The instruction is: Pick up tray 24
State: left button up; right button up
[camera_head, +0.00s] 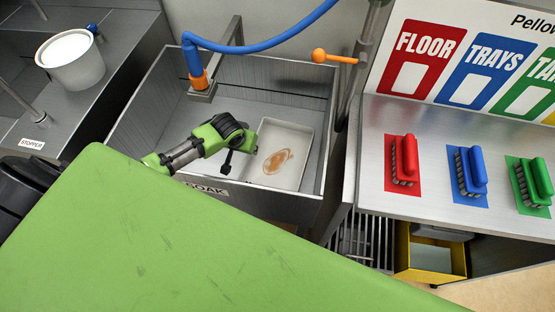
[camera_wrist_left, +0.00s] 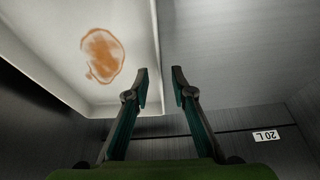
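A white rectangular tray (camera_head: 296,146) with an orange-brown stain lies in the metal sink basin marked SOAK (camera_head: 330,105). No number shows on it. My left gripper (camera_head: 241,157) is over the basin at the tray's left side. In the left wrist view the gripper (camera_wrist_left: 162,87) is open, with a narrow gap between its fingertips. The edge of the tray (camera_wrist_left: 60,55) runs up the picture between the two fingertips. I cannot tell whether they touch it or how deep they reach. My right gripper is not in view.
A blue hose (camera_head: 262,47) and a tap with an orange handle (camera_head: 338,57) hang above the basin. A white bucket (camera_head: 72,62) stands at left. Red, blue and green brushes lie on the metal counter (camera_head: 428,180) at right.

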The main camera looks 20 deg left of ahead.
pick_arm(q)
jog(key=shift+x, duration=1.25)
jog(key=shift+c, duration=0.4)
grip_shut()
jog(key=shift+r, duration=0.2)
jog(key=shift+w+r+p, duration=0.1)
jog(key=shift+r+p, duration=0.4)
jog(key=shift+p, duration=0.15)
jog(key=shift+r, duration=0.2)
jog(key=shift+d, duration=0.1)
